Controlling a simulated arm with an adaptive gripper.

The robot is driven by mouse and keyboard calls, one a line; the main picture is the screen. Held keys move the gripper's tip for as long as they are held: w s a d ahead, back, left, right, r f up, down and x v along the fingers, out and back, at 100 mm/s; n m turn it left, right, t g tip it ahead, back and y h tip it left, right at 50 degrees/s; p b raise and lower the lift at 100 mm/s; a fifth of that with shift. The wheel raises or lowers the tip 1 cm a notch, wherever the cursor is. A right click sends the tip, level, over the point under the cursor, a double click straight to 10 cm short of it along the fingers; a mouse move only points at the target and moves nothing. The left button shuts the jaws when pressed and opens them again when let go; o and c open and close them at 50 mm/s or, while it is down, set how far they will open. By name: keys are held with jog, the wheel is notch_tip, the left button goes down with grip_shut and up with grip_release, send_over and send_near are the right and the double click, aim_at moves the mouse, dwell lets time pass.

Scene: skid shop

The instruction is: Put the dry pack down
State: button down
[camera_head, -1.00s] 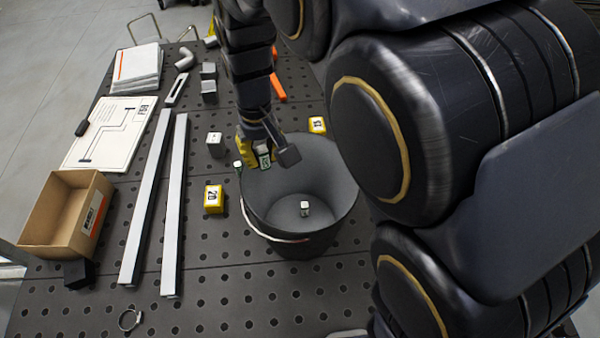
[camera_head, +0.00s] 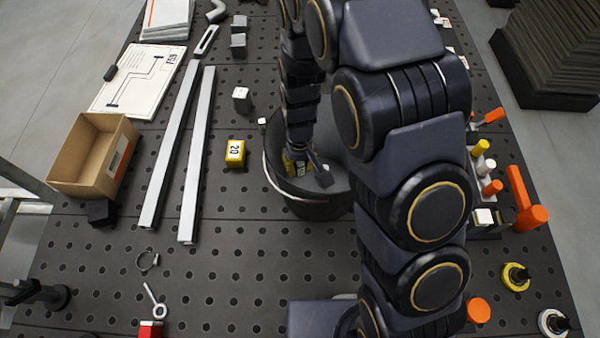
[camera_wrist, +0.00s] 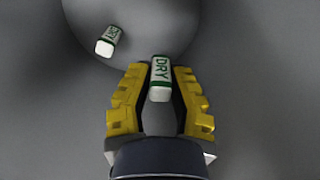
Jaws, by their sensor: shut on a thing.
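My gripper (camera_head: 297,163) reaches down into the dark grey bucket (camera_head: 318,210), which stands on the perforated table. In the wrist view the yellow fingers of my gripper (camera_wrist: 160,80) are shut on a small white dry pack (camera_wrist: 159,78) with green edges and "DRY" lettering. A second dry pack (camera_wrist: 107,40) lies inside the bucket, up and to the left of the held one. The held pack appears above the bucket's grey inside; its height over the bottom is hard to tell. In the head view my arm hides much of the bucket.
A yellow block marked 20 (camera_head: 235,153) stands left of the bucket. Two long metal bars (camera_head: 180,150) and an open cardboard box (camera_head: 88,178) lie farther left.

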aim_at(299, 183)
jog(key=shift+f, duration=2.6)
jog(key=shift+f, duration=0.1)
jog(key=c, duration=1.1)
grip_release()
